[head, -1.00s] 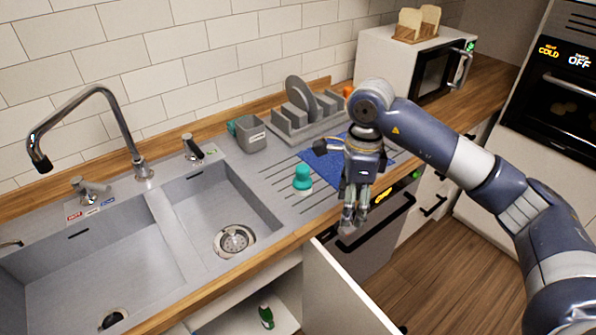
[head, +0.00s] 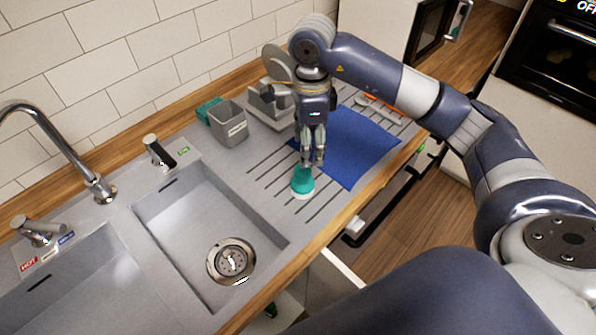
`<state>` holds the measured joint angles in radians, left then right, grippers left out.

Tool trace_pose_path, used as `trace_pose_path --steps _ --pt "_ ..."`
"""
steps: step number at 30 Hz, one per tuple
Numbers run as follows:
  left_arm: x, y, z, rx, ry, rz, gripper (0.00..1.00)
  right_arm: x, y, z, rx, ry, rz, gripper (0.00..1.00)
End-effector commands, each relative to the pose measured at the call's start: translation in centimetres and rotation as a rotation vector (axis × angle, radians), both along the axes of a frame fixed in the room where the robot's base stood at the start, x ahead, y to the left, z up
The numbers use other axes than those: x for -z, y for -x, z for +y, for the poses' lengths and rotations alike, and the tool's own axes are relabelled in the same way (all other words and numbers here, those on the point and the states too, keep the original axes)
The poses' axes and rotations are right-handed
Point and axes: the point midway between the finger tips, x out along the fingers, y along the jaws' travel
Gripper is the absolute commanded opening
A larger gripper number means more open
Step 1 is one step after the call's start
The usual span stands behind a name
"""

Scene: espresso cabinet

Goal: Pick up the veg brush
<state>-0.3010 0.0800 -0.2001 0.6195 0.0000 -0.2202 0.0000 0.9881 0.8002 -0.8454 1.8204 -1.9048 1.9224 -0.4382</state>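The veg brush, which I take to be the small teal piece with a white base (head: 302,182), stands on the grooved drainboard (head: 262,178), right of the small sink basin. My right gripper (head: 312,161) points down just above and behind it. Its two fingers look slightly apart, with a narrow gap between them. The fingertips overlap the brush's top in this view, and I cannot tell whether they touch it. My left gripper is not in view.
A blue mat (head: 350,150) lies right of the brush. A grey caddy (head: 228,124) and a dish rack (head: 262,104) stand behind. An orange-handled utensil (head: 380,106) lies at the far right. The small basin (head: 190,220) is at left, and an open cabinet door (head: 335,268) is below.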

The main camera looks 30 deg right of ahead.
Motion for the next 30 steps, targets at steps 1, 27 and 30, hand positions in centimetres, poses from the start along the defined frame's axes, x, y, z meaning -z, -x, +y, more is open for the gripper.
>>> trace_pose_path --steps 1,27,30 --pt "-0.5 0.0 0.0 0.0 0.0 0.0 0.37 0.8 0.1 0.0 0.0 0.0 0.005 0.56" --pt "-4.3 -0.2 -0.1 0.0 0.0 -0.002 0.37 9.4 0.3 1.0 -0.001 0.001 0.0 0.56" --pt "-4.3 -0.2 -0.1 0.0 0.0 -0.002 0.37 9.3 0.2 1.0 -0.001 0.001 0.0 0.56"
